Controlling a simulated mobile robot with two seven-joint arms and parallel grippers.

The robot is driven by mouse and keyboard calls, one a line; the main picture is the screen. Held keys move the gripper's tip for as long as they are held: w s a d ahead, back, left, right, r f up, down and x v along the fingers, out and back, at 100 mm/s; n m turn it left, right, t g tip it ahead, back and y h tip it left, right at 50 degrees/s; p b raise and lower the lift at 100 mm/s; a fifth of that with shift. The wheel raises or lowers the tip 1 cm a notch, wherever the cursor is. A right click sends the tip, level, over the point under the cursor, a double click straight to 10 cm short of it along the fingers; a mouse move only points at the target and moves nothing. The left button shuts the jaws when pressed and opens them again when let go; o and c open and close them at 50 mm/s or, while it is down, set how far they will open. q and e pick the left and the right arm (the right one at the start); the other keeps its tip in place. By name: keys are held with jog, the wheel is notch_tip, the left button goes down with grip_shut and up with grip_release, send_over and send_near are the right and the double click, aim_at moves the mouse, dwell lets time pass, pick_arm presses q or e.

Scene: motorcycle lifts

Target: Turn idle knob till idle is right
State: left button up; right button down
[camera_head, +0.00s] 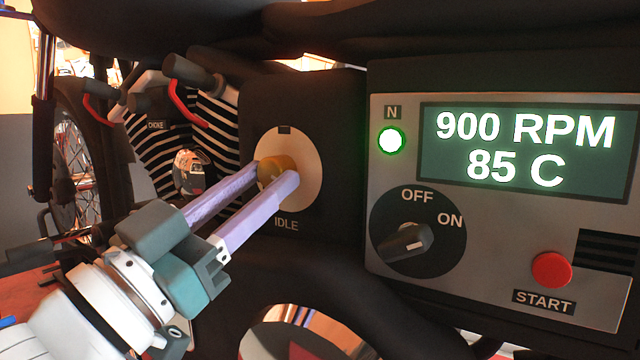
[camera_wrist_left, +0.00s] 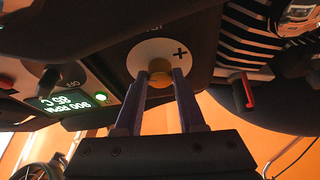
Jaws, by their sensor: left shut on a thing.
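The idle knob (camera_head: 276,168) is a small brass-coloured knob on a round cream dial plate (camera_head: 308,160) above the label IDLE. It also shows in the left wrist view (camera_wrist_left: 159,79), where the plate (camera_wrist_left: 172,55) bears a plus mark. My left gripper (camera_head: 278,176) reaches in from the lower left, its two purple fingers shut on the knob, one on each side. The display (camera_head: 526,150) reads 900 RPM and 85 C. The green N lamp (camera_head: 391,141) is lit. My right gripper is in neither view.
The ignition switch (camera_head: 405,241) with OFF and ON marks and the red START button (camera_head: 551,269) sit on the panel right of the dial.

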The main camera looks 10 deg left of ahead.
pick_arm(q)
grip_shut()
jog(key=shift+m+h, duration=0.3)
jog(key=shift+m, duration=0.2)
jog(key=m+g+h, duration=0.1)
jog(key=m, duration=0.1)
jog(key=m+g+h, duration=0.1)
jog(key=m, duration=0.2)
jog(key=shift+a+r+p, duration=0.1)
jog(key=shift+a+p, duration=0.1)
jog(key=shift+p, duration=0.2)
jog(key=m+g+p, duration=0.1)
jog(key=m, duration=0.2)
jog(key=m+g+h, duration=0.1)
jog(key=m, duration=0.3)
jog(key=shift+w+a+r+g+p, duration=0.1)
jog(key=shift+a+g+p, duration=0.05)
jog(key=shift+g+p, duration=0.25)
jog(key=shift+m, duration=0.3)
jog(key=o, duration=1)
grip_release()
jog(key=shift+c, duration=0.2)
